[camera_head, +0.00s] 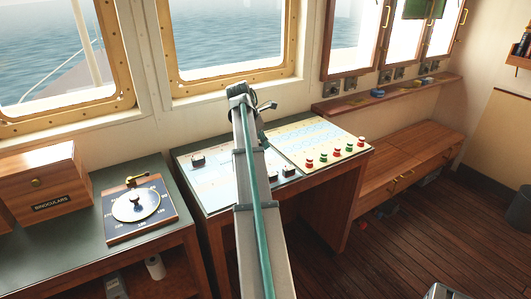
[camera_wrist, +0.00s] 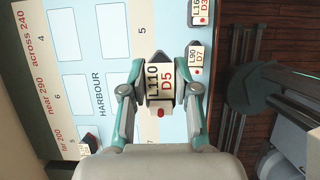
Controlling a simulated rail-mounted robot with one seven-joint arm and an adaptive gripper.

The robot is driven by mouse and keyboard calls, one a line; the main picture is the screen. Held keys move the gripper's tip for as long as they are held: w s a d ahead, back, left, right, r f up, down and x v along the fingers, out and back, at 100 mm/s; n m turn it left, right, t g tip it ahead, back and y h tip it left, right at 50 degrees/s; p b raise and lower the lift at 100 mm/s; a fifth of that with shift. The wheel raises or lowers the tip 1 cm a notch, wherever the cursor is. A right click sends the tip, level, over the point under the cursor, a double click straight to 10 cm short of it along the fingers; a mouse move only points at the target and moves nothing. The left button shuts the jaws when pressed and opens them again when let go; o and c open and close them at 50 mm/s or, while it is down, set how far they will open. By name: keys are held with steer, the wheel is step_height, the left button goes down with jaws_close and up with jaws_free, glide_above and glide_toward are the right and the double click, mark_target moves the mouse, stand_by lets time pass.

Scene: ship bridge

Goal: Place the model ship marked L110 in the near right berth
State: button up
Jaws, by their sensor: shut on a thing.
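The model ship marked L110 (camera_wrist: 159,82), whose label also reads D5, is between the fingertips of my gripper (camera_wrist: 160,88) in the wrist view. My gripper is shut on its sides. The ship is over the pale blue and white harbour chart (camera_wrist: 112,60), which has numbered boxes and side labels reading "across 240", "near 290" and "far 200". I cannot tell its height above the chart. In the head view the chart (camera_head: 213,195) lies on the desk, partly behind my arm, which hides my gripper and the held ship.
Models marked L90 (camera_wrist: 196,57) and L16-something (camera_wrist: 199,11) stand to the right in the wrist view. Another model (camera_wrist: 88,143) is at lower left. A second chart (camera_head: 298,132) with red and green pieces lies at right on the desk. A binoculars box (camera_head: 48,182) stands at left.

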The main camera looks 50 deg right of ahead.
steer(key=w+d+f, duration=0.1)
steer(key=d+f, duration=0.1)
steer(key=w+d+f+p, duration=0.1)
steer(key=w+d+f, duration=0.1)
steer(key=d, duration=0.1)
steer(key=w+d+f+p, duration=0.1)
steer(key=w+d+f, duration=0.1)
steer(key=shift+w+d+f, duration=0.15)
steer(key=shift+d+f, duration=0.1)
steer(key=shift+d, duration=0.05)
steer(key=shift+w+d+f+p, duration=0.2)
steer(key=shift+d+f, duration=0.1)
steer(key=shift+f, duration=0.15)
steer(key=shift+w+d+f+p, duration=0.15)
steer(key=shift+w+d+f, duration=0.1)
steer(key=shift+f, duration=1.8)
steer(key=shift+p, duration=0.3)
steer(key=o, duration=1)
steer(key=shift+f, duration=0.15)
